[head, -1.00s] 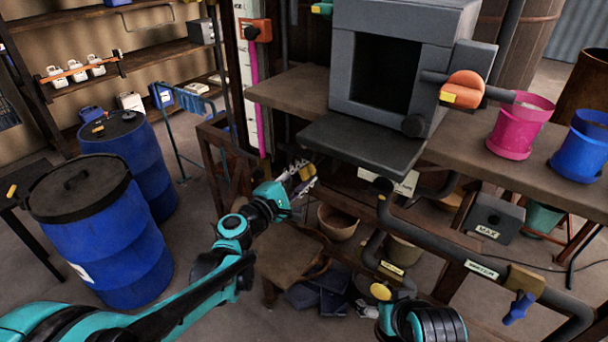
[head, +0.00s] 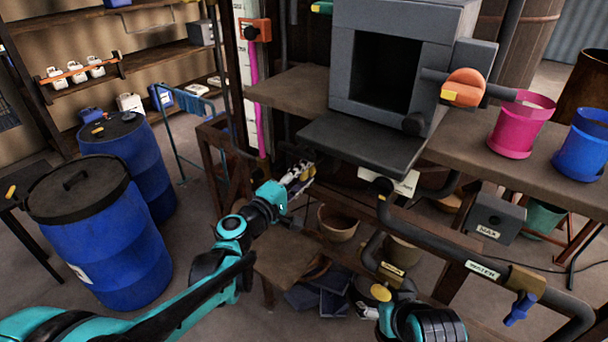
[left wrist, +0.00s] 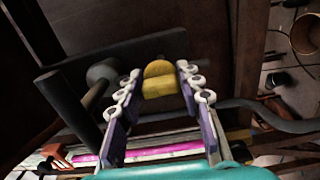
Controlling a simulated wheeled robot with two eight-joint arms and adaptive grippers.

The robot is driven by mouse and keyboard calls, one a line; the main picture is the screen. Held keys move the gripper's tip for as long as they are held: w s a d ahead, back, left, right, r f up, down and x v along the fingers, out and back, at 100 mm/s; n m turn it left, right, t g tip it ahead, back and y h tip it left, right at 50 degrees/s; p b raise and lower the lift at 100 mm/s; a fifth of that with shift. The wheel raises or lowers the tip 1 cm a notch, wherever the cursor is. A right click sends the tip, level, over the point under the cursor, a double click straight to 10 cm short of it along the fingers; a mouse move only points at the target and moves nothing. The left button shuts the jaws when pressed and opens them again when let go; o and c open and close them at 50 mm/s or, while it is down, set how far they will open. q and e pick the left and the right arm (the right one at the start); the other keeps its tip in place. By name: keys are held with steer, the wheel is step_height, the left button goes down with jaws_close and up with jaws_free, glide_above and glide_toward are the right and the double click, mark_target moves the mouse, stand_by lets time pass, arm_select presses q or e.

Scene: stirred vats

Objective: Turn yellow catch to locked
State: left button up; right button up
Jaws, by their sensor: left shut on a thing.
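The yellow catch (left wrist: 162,80) is a small rounded yellow piece in the left wrist view, between my left gripper's fingertips. My left gripper (left wrist: 160,84) is shut on it, with white and purple fingers on either side. In the head view my left gripper (head: 301,175) is below the dark shelf in front of the furnace, and hides the catch there. The catch's locked mark cannot be made out. My right gripper is out of view; only part of the right arm shows at the bottom.
The grey furnace (head: 395,65) stands on a bench above the gripper, with its dark shelf (head: 362,143) overhead. Pipes (head: 445,236) run at the right. A clay bowl (head: 338,222) and wooden stool (head: 285,256) lie below. Blue drums (head: 105,240) stand at left, with free floor between.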

arm_select(q)
steer(key=o, duration=1.2)
steer(key=shift+c, duration=0.2)
steer(key=v, duration=1.2)
